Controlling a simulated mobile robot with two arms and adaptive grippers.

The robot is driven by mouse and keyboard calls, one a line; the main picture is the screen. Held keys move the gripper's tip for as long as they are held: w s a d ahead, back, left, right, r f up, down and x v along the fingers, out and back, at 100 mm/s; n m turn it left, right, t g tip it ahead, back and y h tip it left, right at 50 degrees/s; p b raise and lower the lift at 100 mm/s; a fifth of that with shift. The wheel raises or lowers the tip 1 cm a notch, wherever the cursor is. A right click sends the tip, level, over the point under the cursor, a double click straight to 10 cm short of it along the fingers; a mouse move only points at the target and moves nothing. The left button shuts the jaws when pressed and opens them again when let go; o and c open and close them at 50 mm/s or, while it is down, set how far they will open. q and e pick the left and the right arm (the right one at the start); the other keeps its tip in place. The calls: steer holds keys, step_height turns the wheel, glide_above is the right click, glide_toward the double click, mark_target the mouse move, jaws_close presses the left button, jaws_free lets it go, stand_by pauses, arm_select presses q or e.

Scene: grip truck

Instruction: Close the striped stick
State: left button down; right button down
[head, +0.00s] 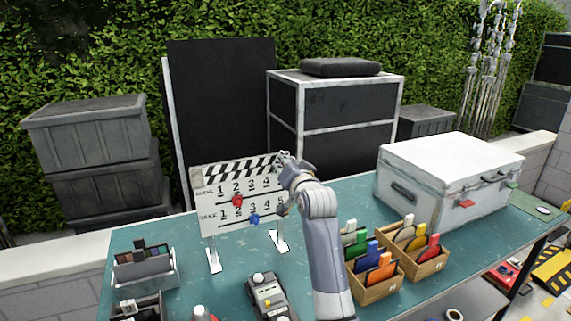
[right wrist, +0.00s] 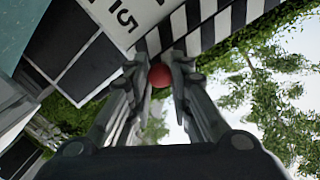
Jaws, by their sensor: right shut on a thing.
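A white clapperboard (head: 218,216) with black lettering stands upright on the teal table, held by two white feet. The black-and-white striped stick (head: 238,168) runs along its top edge; I cannot tell whether a gap lies between them. My right gripper (head: 284,158) is at the stick's right end and hides that end. In the right wrist view, my right gripper (right wrist: 159,76) has its fingers on both sides of a round red knob (right wrist: 161,76), right by the striped stick (right wrist: 215,28). It is shut on this knob. My left gripper is not in view.
On the table (head: 190,290), a grey holder (head: 145,272) stands at left and wooden boxes with coloured cards (head: 376,290) stand right of my arm. A white case (head: 447,180) is at the right. Dark panels and crates stand behind.

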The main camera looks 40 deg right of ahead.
steer(key=shift+f, duration=0.25)
steer(key=c, duration=1.4)
jaws_free()
steer(key=shift+r, duration=0.1)
steer(key=v, duration=1.2)
